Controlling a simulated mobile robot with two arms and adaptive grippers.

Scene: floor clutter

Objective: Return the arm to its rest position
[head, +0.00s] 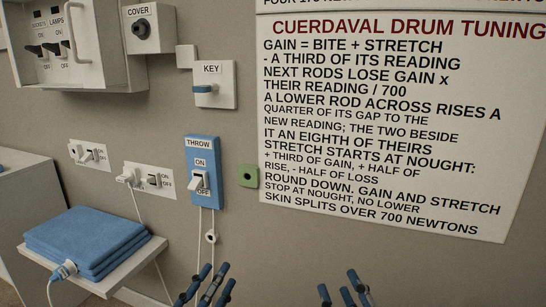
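My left gripper (207,288) shows at the bottom of the head view, left of centre. Its blue and dark fingers point up and are spread apart, with nothing seen between them. My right gripper (345,293) is at the bottom edge, right of centre. Its fingers are also spread and look empty. Both palms and most of both arms are below the frame. Both grippers appear in front of the wall, apart from each other.
A blue THROW switch plate (202,151) and a hanging cord with a small ring (211,237) are above my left gripper. Folded blue cloth (85,240) lies on a shelf (125,270) at left. A green block (247,176), KEY plate (214,98) and text poster (400,225) are on the wall.

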